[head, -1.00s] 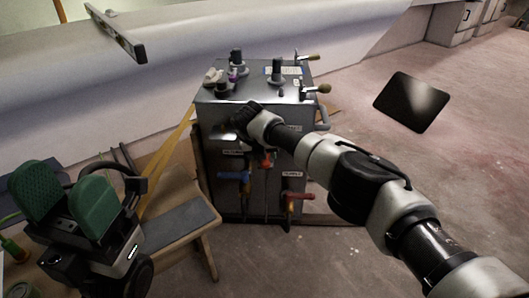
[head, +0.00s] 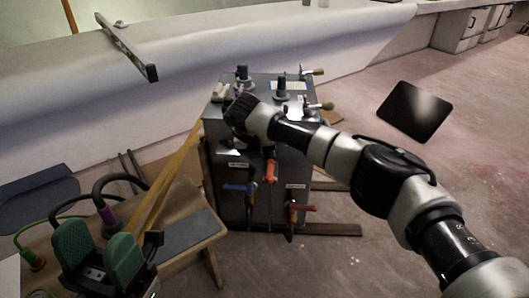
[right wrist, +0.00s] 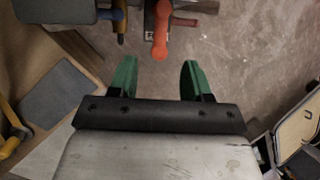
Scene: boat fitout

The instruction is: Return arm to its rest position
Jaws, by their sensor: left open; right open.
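My left gripper (head: 98,246) shows at the bottom left of the head view, its two green fingers apart with nothing between them. It is over the wooden bench, left of the grey metal tank. My right arm (head: 375,180) comes in from the right and crosses in front of the tank (head: 225,190). Its wrist end covers part of the tank's upper left; its fingers are hidden in the head view. In the right wrist view, my right gripper (right wrist: 158,70) has its green fingers apart and empty, above the floor.
The tank's front has a blue valve handle (head: 240,187), an orange one (head: 270,171) and a red one (head: 302,207). A wooden bench (head: 200,237) with a grey pad stands left of it. A level (head: 127,48) lies on the white hull surface. A dark panel (head: 415,110) is at right.

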